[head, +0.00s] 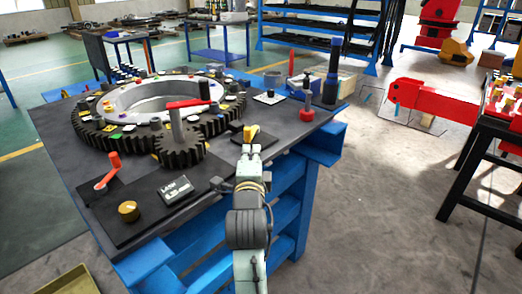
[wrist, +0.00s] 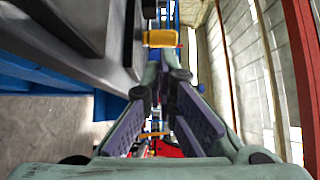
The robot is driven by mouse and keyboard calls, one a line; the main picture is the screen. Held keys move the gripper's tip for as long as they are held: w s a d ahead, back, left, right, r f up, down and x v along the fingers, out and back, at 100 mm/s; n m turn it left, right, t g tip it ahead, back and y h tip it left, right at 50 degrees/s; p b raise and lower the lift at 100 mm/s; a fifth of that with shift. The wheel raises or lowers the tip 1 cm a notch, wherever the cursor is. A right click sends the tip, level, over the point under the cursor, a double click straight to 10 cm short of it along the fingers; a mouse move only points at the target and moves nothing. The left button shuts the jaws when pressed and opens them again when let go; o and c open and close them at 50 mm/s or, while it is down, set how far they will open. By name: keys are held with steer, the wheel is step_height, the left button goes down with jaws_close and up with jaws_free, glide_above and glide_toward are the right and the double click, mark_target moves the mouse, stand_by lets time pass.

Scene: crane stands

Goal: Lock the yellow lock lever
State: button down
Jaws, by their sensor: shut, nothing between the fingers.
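The yellow lock lever (head: 251,133) stands on a small dark plate (head: 237,140) near the right front part of the dark bench top. In the wrist view the yellow lever (wrist: 160,38) shows at the top centre, just beyond the fingertips. My gripper (head: 249,150) is shut and empty, with its tips just in front of the lever in the head view. In the wrist view the fingers of my gripper (wrist: 164,72) meet close to the lever. I cannot tell whether they touch it.
A large toothed ring (head: 97,139) and a smaller gear (head: 181,155) with a red-handled crank (head: 190,103) stand left of the lever. A red lever (head: 107,172), a gold knob (head: 129,211) and a label plate (head: 175,190) lie front left. A dark blue post (head: 332,75) stands at the right corner.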

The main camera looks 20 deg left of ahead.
steer(key=s, duration=0.2)
steer(key=s+a, duration=0.1)
steer(key=s, duration=0.1)
steer(key=shift+s+r+b, duration=0.1)
steer(key=shift+r+b, duration=0.05)
steer(key=shift+b, duration=0.2)
